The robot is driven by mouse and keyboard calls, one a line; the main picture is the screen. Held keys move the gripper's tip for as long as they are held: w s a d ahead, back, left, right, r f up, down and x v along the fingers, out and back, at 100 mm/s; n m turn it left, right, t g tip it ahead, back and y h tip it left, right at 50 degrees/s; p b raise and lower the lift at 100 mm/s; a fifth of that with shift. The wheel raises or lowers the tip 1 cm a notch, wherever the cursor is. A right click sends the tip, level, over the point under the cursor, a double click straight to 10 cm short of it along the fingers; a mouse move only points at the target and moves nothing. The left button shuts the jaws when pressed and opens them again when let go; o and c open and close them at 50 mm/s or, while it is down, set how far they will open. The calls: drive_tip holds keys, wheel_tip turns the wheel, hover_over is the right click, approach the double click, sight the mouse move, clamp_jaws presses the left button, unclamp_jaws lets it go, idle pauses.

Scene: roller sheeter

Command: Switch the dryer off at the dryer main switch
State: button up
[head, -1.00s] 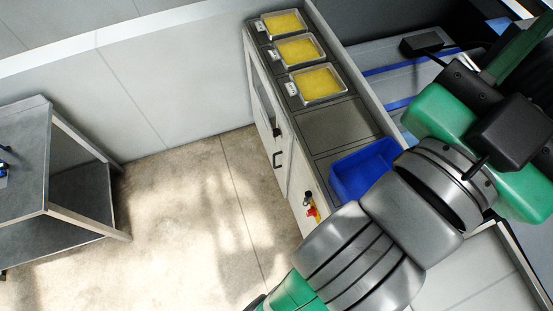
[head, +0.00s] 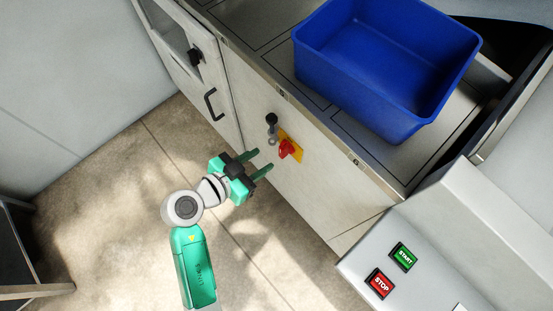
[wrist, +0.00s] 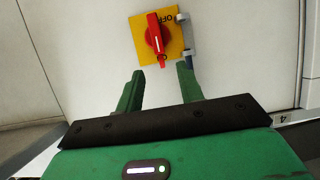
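The dryer main switch is a red rotary handle (head: 286,149) on a yellow plate (head: 297,145), on the pale cabinet front below the blue bin. In the wrist view the red handle (wrist: 156,40) stands nearly upright in the picture, slightly tilted, on the yellow plate (wrist: 176,46). Lettering that looks like OFF shows near its upper end; the setting is not certain. My gripper (head: 262,160) is open and empty, its green fingers pointing at the switch, a short way off. In the wrist view the gripper (wrist: 161,72) has its fingertips just below the handle, apart from it.
A black door handle (head: 212,104) is further left. The blue bin (head: 375,85) stands on the counter. START (head: 403,257) and STOP (head: 380,283) buttons are lower right.

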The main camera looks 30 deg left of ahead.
sight(280, 151)
drive_tip(key=x, duration=0.2)
drive_tip(key=f+b+x, duration=0.1)
drive_tip(key=x, duration=0.2)
drive_tip(key=b+x, duration=0.1)
drive_tip(key=x, duration=0.1)
drive_tip(key=shift+f, duration=0.4)
clamp_jaws()
